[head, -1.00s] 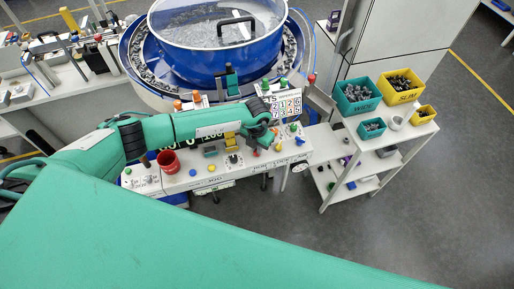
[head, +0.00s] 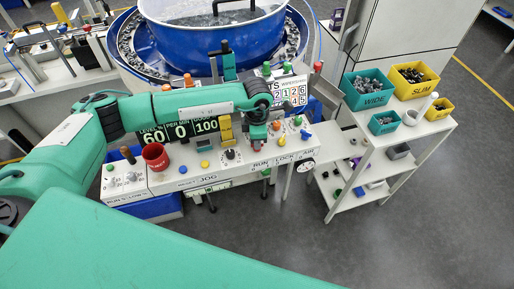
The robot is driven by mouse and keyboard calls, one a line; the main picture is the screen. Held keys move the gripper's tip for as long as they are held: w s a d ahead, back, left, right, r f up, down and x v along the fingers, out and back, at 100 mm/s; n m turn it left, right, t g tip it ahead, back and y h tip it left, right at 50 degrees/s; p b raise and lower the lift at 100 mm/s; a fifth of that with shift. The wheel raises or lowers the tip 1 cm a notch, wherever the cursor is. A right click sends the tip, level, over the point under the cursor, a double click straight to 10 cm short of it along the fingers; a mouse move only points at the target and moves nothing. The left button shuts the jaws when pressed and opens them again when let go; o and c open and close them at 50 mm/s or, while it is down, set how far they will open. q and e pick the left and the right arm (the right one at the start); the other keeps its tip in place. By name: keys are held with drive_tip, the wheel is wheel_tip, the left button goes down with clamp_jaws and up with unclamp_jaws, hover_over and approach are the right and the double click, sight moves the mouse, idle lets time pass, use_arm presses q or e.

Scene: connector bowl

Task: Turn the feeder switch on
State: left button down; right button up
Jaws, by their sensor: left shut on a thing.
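The control panel (head: 215,170) stands in front of the blue feeder bowl (head: 215,40). My left gripper (head: 257,138) points down onto the panel, above the RUN label. It is shut on a small reddish control, mostly hidden by the fingers; whether this is the feeder switch and how it is set I cannot tell. A yellow lever (head: 226,130) and a black knob (head: 231,155) are just left of the gripper. An orange button (head: 276,125) and a blue handle (head: 305,135) are to its right. My right gripper is not in view.
A red cup (head: 155,157) stands on the panel's left part. A display (head: 180,130) reads 60, 0 and 100, partly behind my left arm. A white shelf (head: 410,135) at right carries teal and yellow bins. Grey floor is free in front.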

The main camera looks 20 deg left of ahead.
use_arm(q)
drive_tip(key=m+b, duration=0.4)
drive_tip(key=b, duration=0.2)
drive_tip(key=shift+f, duration=0.2)
drive_tip(key=shift+m+b, duration=0.75)
drive_tip(key=shift+m, duration=0.05)
drive_tip(key=shift+r+m+b, duration=0.25)
drive_tip(key=shift+m+b, duration=0.45)
drive_tip(key=shift+b, duration=0.05)
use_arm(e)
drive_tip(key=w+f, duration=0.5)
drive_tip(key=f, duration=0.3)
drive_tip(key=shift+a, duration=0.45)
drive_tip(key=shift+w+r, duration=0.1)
use_arm(q)
drive_tip(key=c, duration=1.5)
unclamp_jaws()
